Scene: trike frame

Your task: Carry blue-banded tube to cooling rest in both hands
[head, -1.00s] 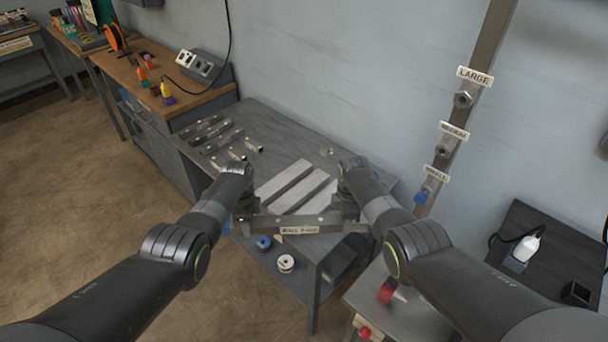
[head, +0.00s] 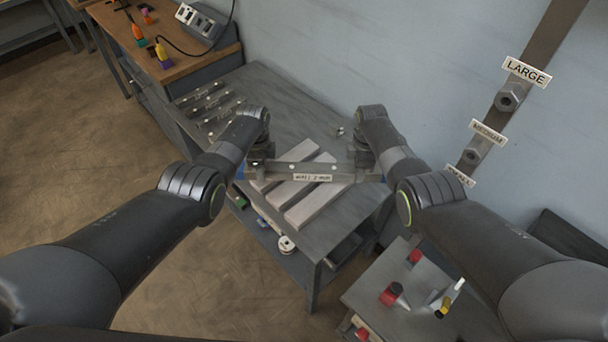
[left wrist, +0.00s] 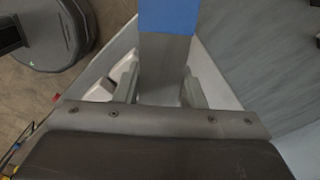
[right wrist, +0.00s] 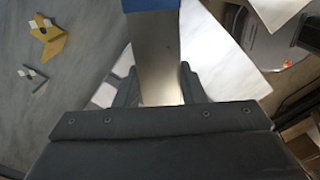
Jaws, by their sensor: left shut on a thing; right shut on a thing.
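The grey square tube (head: 305,169) with blue bands near its ends is held level across both arms, with a small white label on its face. My left gripper (head: 260,163) is shut on its left part and my right gripper (head: 364,168) on its right part. In the left wrist view the tube (left wrist: 165,70) and its blue band (left wrist: 168,16) pass between the fingers. The right wrist view shows the tube (right wrist: 158,65) likewise gripped. Several pale parallel bars (head: 312,205), perhaps the cooling rest, lie on the grey table below the tube; contact cannot be told.
The grey table (head: 285,110) has several short metal pieces (head: 208,100) at its back left. A small stand (head: 385,310) with red-capped items is at the front right. A wall post (head: 545,50) with labelled nuts rises at the right. The wooden bench (head: 185,60) is behind left.

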